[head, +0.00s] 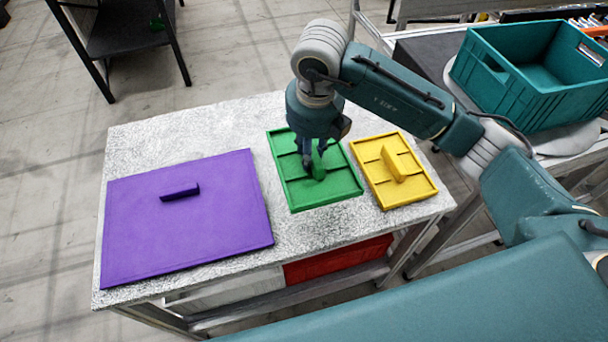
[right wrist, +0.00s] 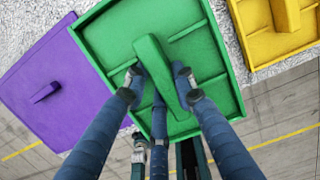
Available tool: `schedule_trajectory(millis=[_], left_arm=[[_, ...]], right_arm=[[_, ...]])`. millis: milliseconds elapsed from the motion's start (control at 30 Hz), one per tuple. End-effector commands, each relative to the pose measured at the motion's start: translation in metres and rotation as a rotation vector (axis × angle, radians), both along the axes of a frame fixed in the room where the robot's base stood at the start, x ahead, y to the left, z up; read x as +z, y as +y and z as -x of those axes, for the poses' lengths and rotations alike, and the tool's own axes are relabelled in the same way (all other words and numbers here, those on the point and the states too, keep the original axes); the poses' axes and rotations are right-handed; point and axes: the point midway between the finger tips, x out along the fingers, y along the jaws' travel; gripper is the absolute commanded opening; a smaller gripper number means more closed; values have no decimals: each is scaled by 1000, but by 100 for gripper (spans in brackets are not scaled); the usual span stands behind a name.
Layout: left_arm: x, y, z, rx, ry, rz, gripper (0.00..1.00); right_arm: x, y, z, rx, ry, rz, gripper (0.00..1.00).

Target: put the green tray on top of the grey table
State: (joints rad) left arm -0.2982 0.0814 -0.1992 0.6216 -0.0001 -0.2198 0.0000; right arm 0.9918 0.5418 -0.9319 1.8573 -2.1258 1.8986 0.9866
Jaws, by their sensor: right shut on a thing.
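The green tray (head: 330,194) is a shallow rimmed tray with ribs and an upright middle handle. In the head view it is over the speckled grey table (head: 240,125), between a purple panel and a yellow tray. My right gripper (head: 314,168) reaches down from above and is shut on the handle. In the right wrist view its fingers (right wrist: 160,80) pinch the handle from both sides, and the green tray (right wrist: 106,38) hides part of the table's near edge. I cannot tell whether the tray touches the tabletop. My left gripper is not in view.
The purple panel (head: 225,215) with a small handle covers the table's left part. The yellow tray (head: 407,190) lies close on the right. A teal crate (head: 525,105) stands at the back right. A red box (head: 340,258) sits below the tabletop. A dark table (head: 120,35) stands far left.

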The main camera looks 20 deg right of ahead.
Motion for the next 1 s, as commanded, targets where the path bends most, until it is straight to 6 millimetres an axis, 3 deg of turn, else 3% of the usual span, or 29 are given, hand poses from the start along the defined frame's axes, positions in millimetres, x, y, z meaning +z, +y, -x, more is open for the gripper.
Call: schedule_trajectory(millis=[200,633,767,1000], left_arm=[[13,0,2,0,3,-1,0],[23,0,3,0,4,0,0],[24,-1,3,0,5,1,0],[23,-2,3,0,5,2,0]], right_arm=[[-50,0,1,-1,3,0,0],[-101,0,0,0,2,-1,0],[-111,0,0,2,0,-1,0],[-112,0,0,2,-1,-1,0]])
